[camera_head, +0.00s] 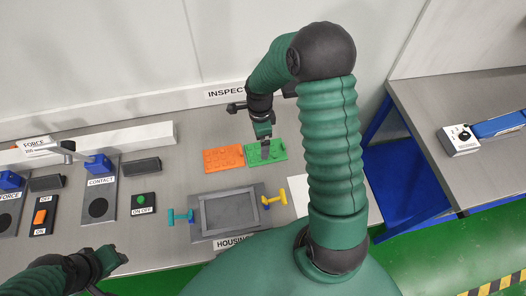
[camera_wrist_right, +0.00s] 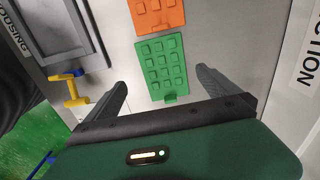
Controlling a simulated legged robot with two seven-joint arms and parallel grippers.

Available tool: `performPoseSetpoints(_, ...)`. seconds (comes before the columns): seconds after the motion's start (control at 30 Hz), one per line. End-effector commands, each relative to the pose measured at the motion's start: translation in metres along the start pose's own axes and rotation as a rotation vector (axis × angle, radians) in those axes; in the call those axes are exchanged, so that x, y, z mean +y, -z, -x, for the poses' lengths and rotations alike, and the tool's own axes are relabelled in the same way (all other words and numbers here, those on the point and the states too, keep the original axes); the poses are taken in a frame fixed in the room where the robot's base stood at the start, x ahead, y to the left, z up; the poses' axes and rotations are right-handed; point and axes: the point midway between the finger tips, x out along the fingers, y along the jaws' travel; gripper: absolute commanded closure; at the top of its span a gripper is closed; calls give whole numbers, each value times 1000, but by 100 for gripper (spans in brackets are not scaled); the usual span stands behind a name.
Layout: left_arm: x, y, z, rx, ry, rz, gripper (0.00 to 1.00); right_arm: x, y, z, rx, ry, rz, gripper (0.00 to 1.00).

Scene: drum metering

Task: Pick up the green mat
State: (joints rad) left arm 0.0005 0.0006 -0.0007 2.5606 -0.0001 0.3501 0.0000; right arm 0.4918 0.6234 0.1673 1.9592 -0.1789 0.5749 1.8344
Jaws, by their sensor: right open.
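The green mat (camera_head: 275,152) lies flat on the grey bench, with rows of raised buttons, just right of an orange mat (camera_head: 222,158). My right gripper (camera_head: 263,138) is above the green mat and hides part of it. In the right wrist view, the green mat (camera_wrist_right: 163,66) lies beyond and between the two spread dark fingers of my right gripper (camera_wrist_right: 165,90), which is open and empty. My left gripper (camera_head: 113,262) is low at the left, over the bench's front edge; its jaws are too small to read.
A grey housing frame (camera_head: 230,212) stands in front of the mats, with a teal handle (camera_head: 181,217) at left and a yellow one (camera_head: 274,199) at right. Force and contact fixtures (camera_head: 98,205) fill the left bench. A second bench (camera_head: 470,90) stands at right.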

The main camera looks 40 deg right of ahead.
Motion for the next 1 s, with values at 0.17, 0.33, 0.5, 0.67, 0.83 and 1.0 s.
performPoseSetpoints(0.17, 0, 2, 4, 2, 0, -1, 64, 1, 3, -27, -2, 0, 0, 0)
performPoseSetpoints(0.33, 0, 3, 12, 2, 0, -2, 64, 1, 0, -47, -2, -2, 2, 0)
performPoseSetpoints(0.5, 0, 4, 17, 2, 0, -1, 64, -2, -3, -76, 2, 0, 4, 0)
performPoseSetpoints(0.67, 0, 4, 17, 1, 0, -1, 64, -3, -2, -82, 1, 4, 2, 0)
performPoseSetpoints(0.83, 0, 4, 17, 1, 0, -1, 64, -3, 0, -82, -1, 3, 2, 9)
performPoseSetpoints(1.0, 0, 4, 17, 1, 0, -1, 64, -3, 0, -83, -1, 3, 2, 31)
